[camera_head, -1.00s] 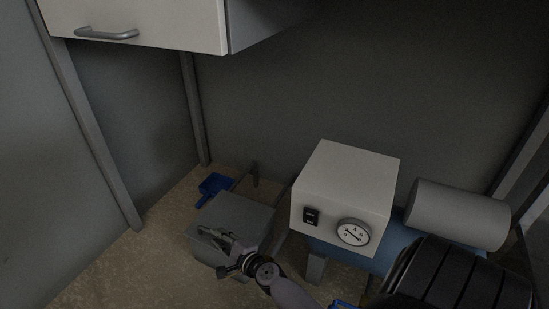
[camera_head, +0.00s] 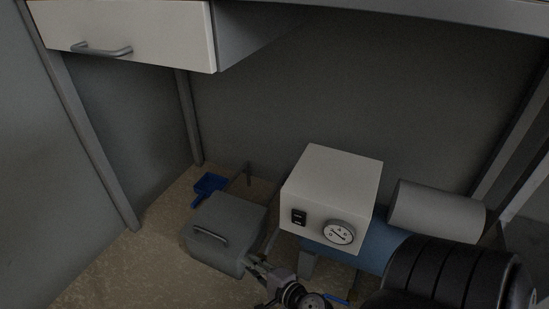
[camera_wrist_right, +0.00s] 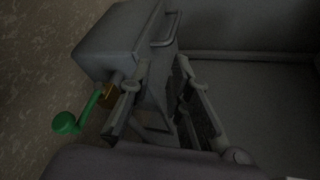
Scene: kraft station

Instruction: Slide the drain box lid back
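The drain box (camera_head: 218,258) is a grey box on the floor, left of the compressor in the head view. Its grey lid (camera_head: 232,214) covers the top, with a bar handle (camera_head: 210,235) near the front left edge. The box (camera_wrist_right: 112,38) and its handle (camera_wrist_right: 168,30) also show in the right wrist view. My right gripper (camera_head: 253,266) is beside the box's right side, off the handle. In the wrist view its two fingers (camera_wrist_right: 160,88) are apart with nothing clearly held between them. I cannot tell if they touch the box. My left gripper is not in view.
A white control box (camera_head: 335,180) with a switch and gauge sits over a blue tank (camera_head: 360,240), close right of the gripper. A blue dustpan (camera_head: 208,186) lies behind the drain box. A green lever (camera_wrist_right: 66,122) shows near the fingers. A drawer (camera_head: 130,30) hangs above.

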